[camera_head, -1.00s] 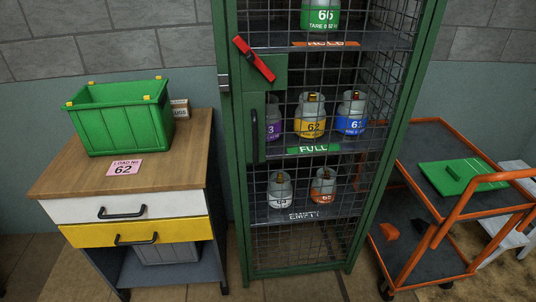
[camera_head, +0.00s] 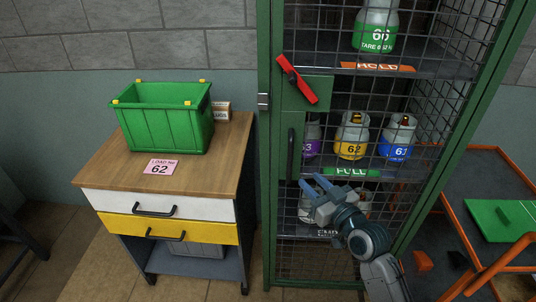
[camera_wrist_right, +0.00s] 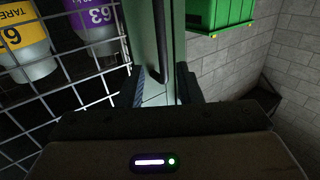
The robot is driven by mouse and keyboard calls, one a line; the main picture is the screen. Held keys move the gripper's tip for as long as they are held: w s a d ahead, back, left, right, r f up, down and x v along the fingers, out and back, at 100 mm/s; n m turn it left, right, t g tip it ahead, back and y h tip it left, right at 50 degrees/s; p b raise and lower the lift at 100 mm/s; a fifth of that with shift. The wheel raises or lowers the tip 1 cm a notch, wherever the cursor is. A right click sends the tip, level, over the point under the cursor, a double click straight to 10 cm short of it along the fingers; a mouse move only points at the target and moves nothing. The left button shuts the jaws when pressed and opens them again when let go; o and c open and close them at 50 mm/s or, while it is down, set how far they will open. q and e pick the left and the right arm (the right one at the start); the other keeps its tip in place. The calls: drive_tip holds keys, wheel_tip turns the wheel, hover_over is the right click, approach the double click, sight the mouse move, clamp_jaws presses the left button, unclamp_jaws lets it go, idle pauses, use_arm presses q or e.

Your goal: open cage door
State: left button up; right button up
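The tall green cage has a mesh door (camera_head: 345,215) that looks closed against the frame. A black vertical handle (camera_head: 290,153) is on the door's left edge, and it also shows in the wrist view (camera_wrist_right: 159,40). A red lever (camera_head: 297,78) sits tilted on the green plate above the handle. My right gripper (camera_head: 314,184) is in front of the door, just below and right of the handle. My left gripper is not in view.
Gas bottles stand on the shelves behind the mesh, such as the yellow-banded 62 (camera_head: 352,136). A wooden-topped drawer cabinet (camera_head: 105,165) with a green crate (camera_head: 165,125) stands left. An orange trolley (camera_head: 478,265) stands right.

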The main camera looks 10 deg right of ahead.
sight(291, 161)
drive_tip(key=shift+p+x, duration=1.1)
drive_tip(key=shift+x, duration=4.3)
drive_tip(key=shift+a+r, duration=0.1)
drive_tip(key=shift+c, duration=0.2)
drive_tip(key=shift+s, duration=0.1)
clamp_jaws()
